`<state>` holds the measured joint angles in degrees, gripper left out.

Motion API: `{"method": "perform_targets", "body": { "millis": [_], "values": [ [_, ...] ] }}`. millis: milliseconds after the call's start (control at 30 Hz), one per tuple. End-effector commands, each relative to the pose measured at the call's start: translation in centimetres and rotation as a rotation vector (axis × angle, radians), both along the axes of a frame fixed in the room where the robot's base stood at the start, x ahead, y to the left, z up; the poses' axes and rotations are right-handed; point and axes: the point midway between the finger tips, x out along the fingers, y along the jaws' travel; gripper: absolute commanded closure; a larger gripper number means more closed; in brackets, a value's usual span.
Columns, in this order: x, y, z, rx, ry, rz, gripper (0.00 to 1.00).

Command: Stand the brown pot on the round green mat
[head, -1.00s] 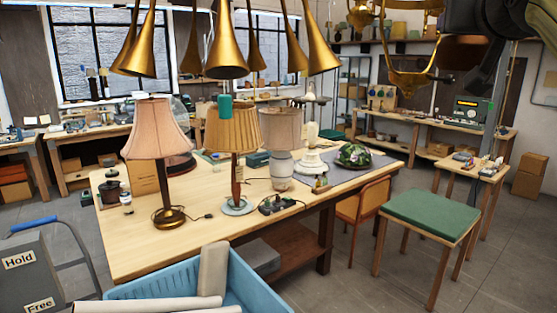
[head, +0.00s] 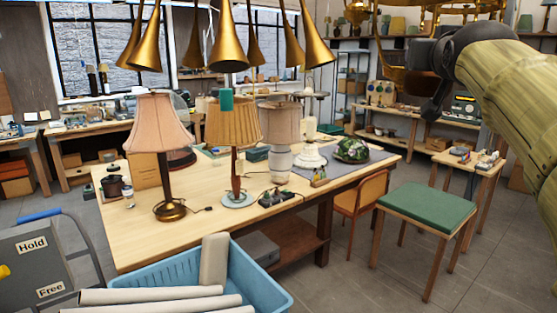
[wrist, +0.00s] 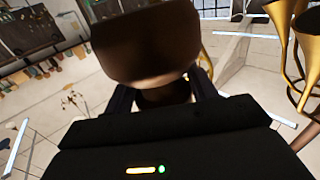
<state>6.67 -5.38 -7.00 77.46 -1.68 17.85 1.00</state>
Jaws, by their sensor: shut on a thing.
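My gripper (wrist: 165,92) is shut on a brown pot (wrist: 145,55), which fills the upper middle of the wrist view, dark and partly in shadow. In the head view my gripper (head: 434,95) is raised at the upper right, well above the floor and to the right of the long workbench. I cannot make out a round green mat for certain in either view.
A green-topped stool (head: 428,205) and a blue crate (head: 265,290) stand nearby.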

Motion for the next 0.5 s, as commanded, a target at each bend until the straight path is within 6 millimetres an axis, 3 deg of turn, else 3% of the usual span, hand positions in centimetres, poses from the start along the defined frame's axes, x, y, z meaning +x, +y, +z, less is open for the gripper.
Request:
{"method": "perform_targets", "body": {
  "millis": [167,300,500],
  "values": [
    [5.3,0.3,-5.0,0.002,0.008,0.020,0.75],
    [9.6,0.9,-10.3,0.002,0.009,0.042,0.75],
    [14.4,2.1,-18.5,0.000,0.010,0.075,0.75]
  ]
}}
